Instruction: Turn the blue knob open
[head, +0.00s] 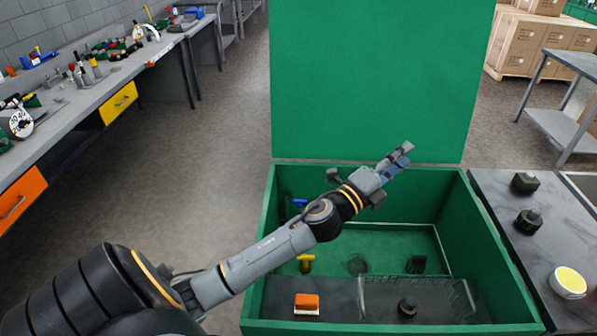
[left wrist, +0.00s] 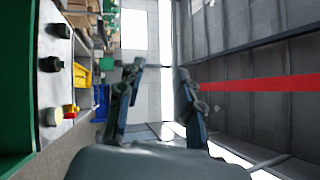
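The blue knob (head: 300,203) is a small T-shaped handle in the back left part of the open green box (head: 255,262), left of my left forearm. My left arm reaches across the box from the lower left. My left gripper (head: 399,160) is above the back right part of the box, well to the right of the blue knob and apart from it. In the left wrist view the two fingers of this gripper (left wrist: 157,95) are spread, with nothing between them. The blue knob cannot be made out there. My right gripper is not in view.
A yellow T-shaped knob (head: 306,262), an orange block (head: 306,303) and a black knob (head: 408,306) are in the box. The raised green panel (head: 375,75) stands behind it. A grey table (head: 500,205) with black parts is at right. A cluttered workbench (head: 90,85) runs along the left.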

